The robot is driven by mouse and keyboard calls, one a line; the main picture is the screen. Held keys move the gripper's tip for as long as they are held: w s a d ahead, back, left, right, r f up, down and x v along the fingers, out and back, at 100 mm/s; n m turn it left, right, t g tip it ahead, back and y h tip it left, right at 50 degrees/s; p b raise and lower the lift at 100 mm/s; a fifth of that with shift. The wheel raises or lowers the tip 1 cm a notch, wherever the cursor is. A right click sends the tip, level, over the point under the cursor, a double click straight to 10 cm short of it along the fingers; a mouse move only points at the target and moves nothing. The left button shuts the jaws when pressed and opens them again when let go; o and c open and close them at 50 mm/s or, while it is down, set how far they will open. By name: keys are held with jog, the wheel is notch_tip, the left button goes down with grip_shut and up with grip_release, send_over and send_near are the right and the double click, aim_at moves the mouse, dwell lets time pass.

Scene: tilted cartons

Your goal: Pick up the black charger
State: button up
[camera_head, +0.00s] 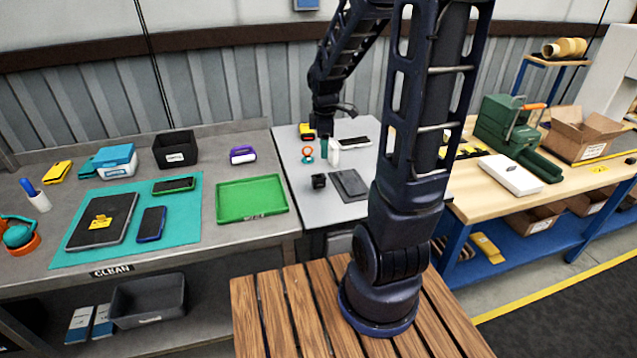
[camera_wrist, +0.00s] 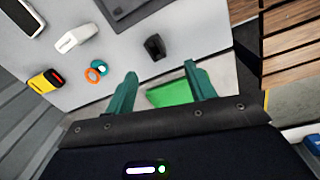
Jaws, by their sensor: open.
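The black charger (camera_head: 319,181) is a small dark block on the light grey table, near its left edge. In the wrist view the black charger (camera_wrist: 154,46) stands just beyond the fingertips, between their lines and clear of both. My gripper (camera_head: 327,152) hangs over the back part of the same table, behind the charger. Its two green fingers (camera_wrist: 160,70) are spread apart with nothing held between them.
Near the charger are a dark tablet (camera_head: 350,184), a white device (camera_wrist: 76,38), an orange-and-teal ring (camera_wrist: 95,72), a yellow-black item (camera_wrist: 44,80) and a phone (camera_wrist: 25,17). A green tray (camera_head: 251,199) lies on the left bench. Bare tabletop surrounds the charger.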

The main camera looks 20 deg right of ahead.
aim_at(319, 180)
jog(key=shift+w+a+f+n+g, duration=0.15)
jog(key=shift+w+f+n, duration=0.35)
jog(key=shift+f, duration=2.1)
jog(key=shift+w+a+f+n+g, duration=0.15)
jog(key=shift+w+f+n, duration=0.3)
jog(key=shift+f, duration=2.1)
jog(key=shift+w+a+f+n+g, duration=0.15)
jog(key=shift+w+f+n, duration=0.35)
jog(key=shift+f, duration=2.1)
jog(key=shift+s, duration=0.15)
jog(key=c, duration=1.1)
